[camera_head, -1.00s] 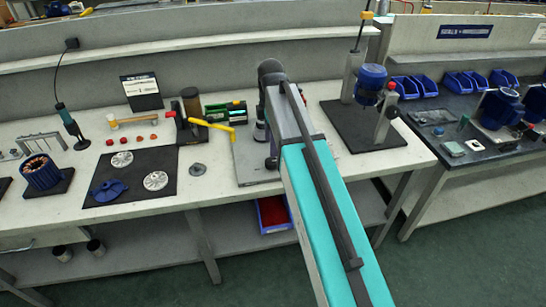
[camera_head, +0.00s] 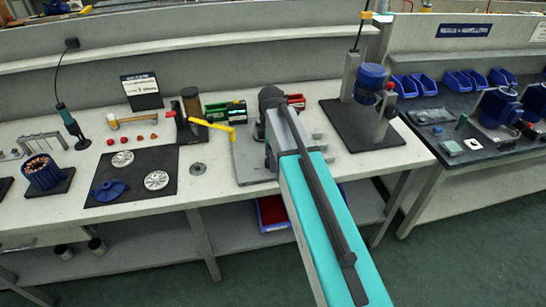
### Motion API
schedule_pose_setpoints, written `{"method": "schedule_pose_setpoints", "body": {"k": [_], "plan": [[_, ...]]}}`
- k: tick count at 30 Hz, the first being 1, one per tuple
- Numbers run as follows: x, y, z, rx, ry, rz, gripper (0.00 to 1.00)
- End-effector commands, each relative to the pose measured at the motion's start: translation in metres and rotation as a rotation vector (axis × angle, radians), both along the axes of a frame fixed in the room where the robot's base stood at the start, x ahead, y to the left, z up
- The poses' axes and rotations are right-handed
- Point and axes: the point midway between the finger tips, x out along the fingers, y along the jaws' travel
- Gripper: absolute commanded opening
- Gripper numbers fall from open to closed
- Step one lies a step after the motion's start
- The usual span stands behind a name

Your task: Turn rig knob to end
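A rig with a blue motor (camera_head: 371,76) stands on a dark base plate (camera_head: 345,131) right of the middle of the bench. A small red knob (camera_head: 390,85) and a dark round knob (camera_head: 391,112) show on its right side; I cannot tell which one the task means. My arm reaches from the lower right up to a grey plate (camera_head: 245,163) left of this rig. Its dark wrist end is over that plate, apart from the blue-motor rig in the picture. My gripper's fingers are hidden behind my arm, and anything fixed on the plate there is largely covered.
Left of the plate lie a yellow-handled tool (camera_head: 213,125), a black mat (camera_head: 128,192) with a blue impeller and two discs, and a hammer (camera_head: 126,119). A second bench (camera_head: 463,151) is at right.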

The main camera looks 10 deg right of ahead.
Motion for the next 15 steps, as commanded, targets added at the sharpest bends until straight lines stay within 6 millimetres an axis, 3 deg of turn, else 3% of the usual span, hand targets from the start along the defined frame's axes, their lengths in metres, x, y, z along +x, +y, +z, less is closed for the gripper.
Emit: {"method": "schedule_pose_setpoints", "body": {"k": [6, 13, 14, 15], "plan": [[0.0, 0.0, 0.0, 0.0, 0.0, 0.001, 0.54], [0.0, 0.001, 0.0, 0.0, 0.001, 0.001, 0.15], [0.0, -0.013, 0.0, 0.0, 0.001, -0.004, 0.14], [0.0, -0.007, 0.0, 0.0, 0.001, 0.0, 0.14]]}}
